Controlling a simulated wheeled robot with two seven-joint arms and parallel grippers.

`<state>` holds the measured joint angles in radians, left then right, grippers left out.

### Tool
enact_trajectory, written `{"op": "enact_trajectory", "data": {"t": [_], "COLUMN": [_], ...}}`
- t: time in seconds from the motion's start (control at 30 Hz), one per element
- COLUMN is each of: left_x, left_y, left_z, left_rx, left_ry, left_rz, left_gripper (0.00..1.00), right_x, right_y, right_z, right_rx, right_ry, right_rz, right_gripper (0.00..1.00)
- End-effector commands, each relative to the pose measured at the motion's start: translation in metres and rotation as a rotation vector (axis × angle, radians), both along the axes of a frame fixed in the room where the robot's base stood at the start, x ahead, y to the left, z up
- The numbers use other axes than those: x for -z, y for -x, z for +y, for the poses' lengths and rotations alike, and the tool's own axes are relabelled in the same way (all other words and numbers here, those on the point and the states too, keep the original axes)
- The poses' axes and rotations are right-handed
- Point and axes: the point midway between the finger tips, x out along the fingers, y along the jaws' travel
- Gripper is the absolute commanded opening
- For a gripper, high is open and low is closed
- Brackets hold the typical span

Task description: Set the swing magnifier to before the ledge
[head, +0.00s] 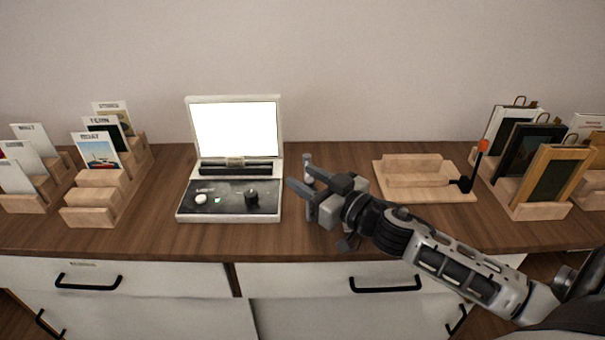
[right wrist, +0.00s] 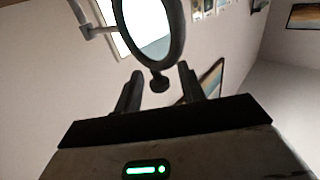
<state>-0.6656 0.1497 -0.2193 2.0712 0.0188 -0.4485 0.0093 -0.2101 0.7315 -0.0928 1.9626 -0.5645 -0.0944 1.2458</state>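The swing magnifier (right wrist: 181,22) shows in the right wrist view as a dark ring with a small knob below it and a pale arm at its left. In the head view I cannot make it out clearly near my right gripper (head: 305,176). In the right wrist view the gripper's two fingers (right wrist: 160,88) stand apart with the knob between their tips; contact is not clear. The lit viewer (head: 237,128) has a bright white screen and a dark ledge (head: 243,169) along its foot. My right gripper is just right of the viewer. My left gripper is out of view.
A wooden stand (head: 430,194) with an orange-tipped lever (head: 482,147) is to the right. Wooden card holders (head: 92,216) are at left, and framed pictures (head: 556,177) stand in holders at far right. The table front (head: 245,240) is clear.

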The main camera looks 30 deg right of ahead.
Motion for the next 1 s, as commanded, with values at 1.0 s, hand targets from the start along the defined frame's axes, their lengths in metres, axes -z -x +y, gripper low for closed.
{"op": "enact_trajectory", "data": {"t": [1.0], "left_x": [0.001], "left_y": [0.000], "left_z": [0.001], "left_rx": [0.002], "left_ry": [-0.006], "left_rz": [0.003], "left_gripper": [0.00], "right_x": [0.000], "right_y": [-0.019], "right_z": [0.003], "right_rx": [0.043], "right_ry": [-0.003], "right_rz": [-0.001], "right_gripper": [0.00]}}
